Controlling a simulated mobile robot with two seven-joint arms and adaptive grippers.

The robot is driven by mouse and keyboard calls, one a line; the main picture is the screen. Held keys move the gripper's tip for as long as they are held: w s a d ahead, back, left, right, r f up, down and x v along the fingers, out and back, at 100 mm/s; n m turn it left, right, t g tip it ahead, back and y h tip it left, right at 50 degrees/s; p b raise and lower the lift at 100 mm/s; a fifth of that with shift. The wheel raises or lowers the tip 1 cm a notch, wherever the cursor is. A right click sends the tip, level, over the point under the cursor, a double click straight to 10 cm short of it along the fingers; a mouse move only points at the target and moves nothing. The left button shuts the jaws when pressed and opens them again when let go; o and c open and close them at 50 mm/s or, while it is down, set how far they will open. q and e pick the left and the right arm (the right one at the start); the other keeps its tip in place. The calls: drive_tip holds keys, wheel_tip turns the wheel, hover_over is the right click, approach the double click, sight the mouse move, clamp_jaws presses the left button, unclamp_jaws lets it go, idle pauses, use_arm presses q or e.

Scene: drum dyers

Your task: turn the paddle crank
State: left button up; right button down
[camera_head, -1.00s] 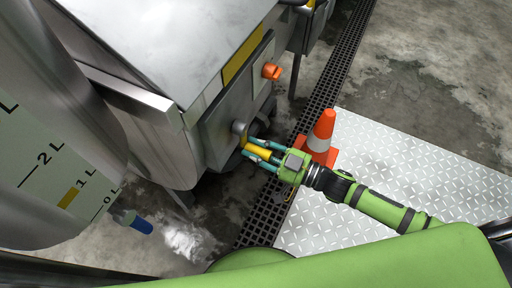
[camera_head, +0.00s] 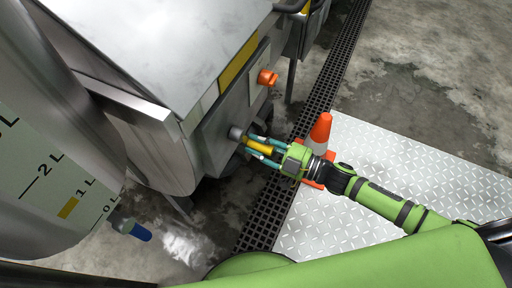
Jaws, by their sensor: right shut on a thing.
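The paddle crank shows as a yellow handle (camera_head: 259,147) on a grey hub (camera_head: 236,133) at the side of a steel machine (camera_head: 212,140). My right gripper (camera_head: 260,149) is shut on the yellow handle, with its teal fingers on either side of it. The fingers hide part of the handle, and the crank's arm is hard to make out. My left gripper is not in view.
An orange knob (camera_head: 267,78) sticks out of the machine above the crank. An orange and white cone (camera_head: 319,136) stands behind my right wrist on a diamond-plate sheet (camera_head: 340,225). A dark floor grate (camera_head: 267,208) runs beside the machine. A blue-ended spout (camera_head: 133,229) is at lower left.

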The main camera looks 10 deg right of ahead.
drive_tip(key=shift+w+d+r+n, duration=0.15)
drive_tip(key=shift+w+r+n, duration=0.1)
drive_tip(key=shift+n, duration=0.3)
drive_tip(key=shift+w+d+r+n, duration=0.15)
drive_tip(key=shift+w+n, duration=0.1)
drive_tip(key=shift+n, duration=0.3)
drive_tip(key=c, duration=1)
unclamp_jaws()
drive_tip(key=shift+d, duration=0.1)
drive_tip(key=shift+s+d+f, duration=0.1)
drive_tip(key=shift+s+d, duration=0.2)
drive_tip(key=v, duration=1.1)
